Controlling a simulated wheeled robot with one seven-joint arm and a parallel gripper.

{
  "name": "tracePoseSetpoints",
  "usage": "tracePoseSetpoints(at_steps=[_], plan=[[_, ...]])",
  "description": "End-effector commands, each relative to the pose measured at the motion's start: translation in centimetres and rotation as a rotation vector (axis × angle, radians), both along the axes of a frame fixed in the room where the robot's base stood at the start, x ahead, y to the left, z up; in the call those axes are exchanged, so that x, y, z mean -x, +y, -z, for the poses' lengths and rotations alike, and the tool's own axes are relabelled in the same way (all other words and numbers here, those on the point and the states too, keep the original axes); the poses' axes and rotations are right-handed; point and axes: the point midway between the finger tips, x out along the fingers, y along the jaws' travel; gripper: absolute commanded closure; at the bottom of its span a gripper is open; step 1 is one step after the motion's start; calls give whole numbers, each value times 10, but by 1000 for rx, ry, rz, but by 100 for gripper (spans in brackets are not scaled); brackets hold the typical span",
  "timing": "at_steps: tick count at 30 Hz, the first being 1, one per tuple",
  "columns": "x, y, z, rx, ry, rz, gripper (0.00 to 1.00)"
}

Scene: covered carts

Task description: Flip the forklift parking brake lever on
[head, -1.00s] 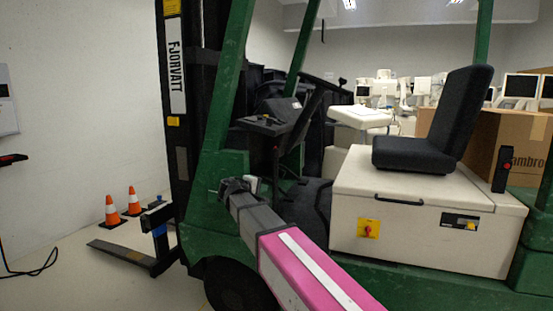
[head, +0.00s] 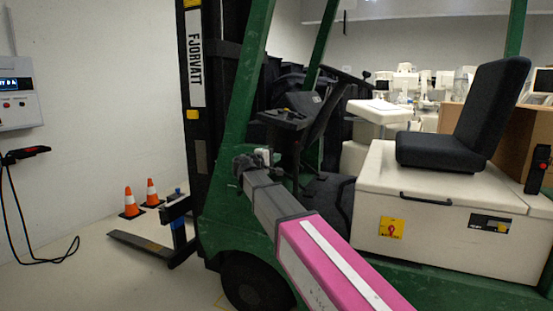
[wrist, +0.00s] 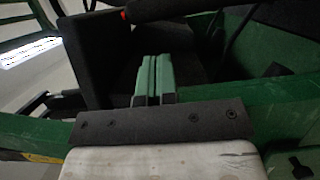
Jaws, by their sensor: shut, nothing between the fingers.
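The forklift (head: 232,110) is green with a black mast, a dark seat and a cream seat box. My gripper (head: 262,157) is by the front cab opening, below the dark dash console. In the wrist view my gripper (wrist: 153,80) has its two green fingers together with nothing between them. Ahead of them, at the top of the wrist view, is a black bar with a red tip (wrist: 150,9), perhaps the brake lever; a gap to the fingers seems to remain. I cannot make out this bar near my gripper in the head view.
A black upright piece with a red spot (head: 538,168) is at the right end of the seat box (head: 445,238). The steering wheel and console (head: 284,118) are above my gripper. Two cones (head: 132,205) stand by the fork. A wall unit (head: 16,95) hangs at left.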

Motion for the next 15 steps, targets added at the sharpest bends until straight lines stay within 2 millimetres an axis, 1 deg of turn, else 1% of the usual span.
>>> tracePoseSetpoints(at_steps=[1, 6, 10, 15], plan=[[-9, -5, 0, 0, 0, 1, 100], [-33, -23, 0, 0, 0, 1, 100], [-47, -35, 0, 0, 0, 1, 100], [-58, -44, 0, 0, 0, 0, 100]])
